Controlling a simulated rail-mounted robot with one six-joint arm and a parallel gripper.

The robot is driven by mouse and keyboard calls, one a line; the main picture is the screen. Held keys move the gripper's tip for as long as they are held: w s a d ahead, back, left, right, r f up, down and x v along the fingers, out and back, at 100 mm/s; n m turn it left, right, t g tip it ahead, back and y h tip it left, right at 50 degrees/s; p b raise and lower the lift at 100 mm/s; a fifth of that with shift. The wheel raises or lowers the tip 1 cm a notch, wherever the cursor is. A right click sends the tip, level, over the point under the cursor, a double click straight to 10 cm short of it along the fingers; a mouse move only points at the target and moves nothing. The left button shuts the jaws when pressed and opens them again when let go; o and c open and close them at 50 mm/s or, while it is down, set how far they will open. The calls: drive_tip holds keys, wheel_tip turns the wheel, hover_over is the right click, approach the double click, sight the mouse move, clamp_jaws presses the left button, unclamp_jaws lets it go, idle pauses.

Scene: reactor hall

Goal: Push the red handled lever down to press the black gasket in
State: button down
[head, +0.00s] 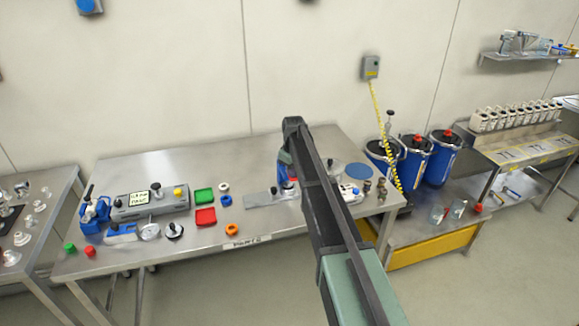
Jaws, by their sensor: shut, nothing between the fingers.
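A blue upright device (283,160) stands on the steel table, partly hidden behind my arm. A small red part (291,179) shows at its side; I cannot tell whether this is the lever's red handle. A grey plate (260,199) lies to the left of the device. I cannot make out the black gasket. My arm reaches over the table from the bottom of the head view and bends down at the blue device. My gripper does not show; the arm hides that spot.
A blue mat (355,170) lies right of my arm. Blue canisters (414,160) stand beyond the table's right end.

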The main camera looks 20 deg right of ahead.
drive_tip(key=shift+w+f, duration=0.1)
drive_tip(key=shift+f, duration=0.25)
drive_tip(key=shift+r, duration=0.1)
wheel_tip(320, 180, up, 6)
drive_tip(key=p, duration=0.5)
drive_tip(key=shift+f, duration=0.2)
wheel_tip(320, 180, up, 5)
drive_tip(key=p, duration=0.5)
idle(0.3)
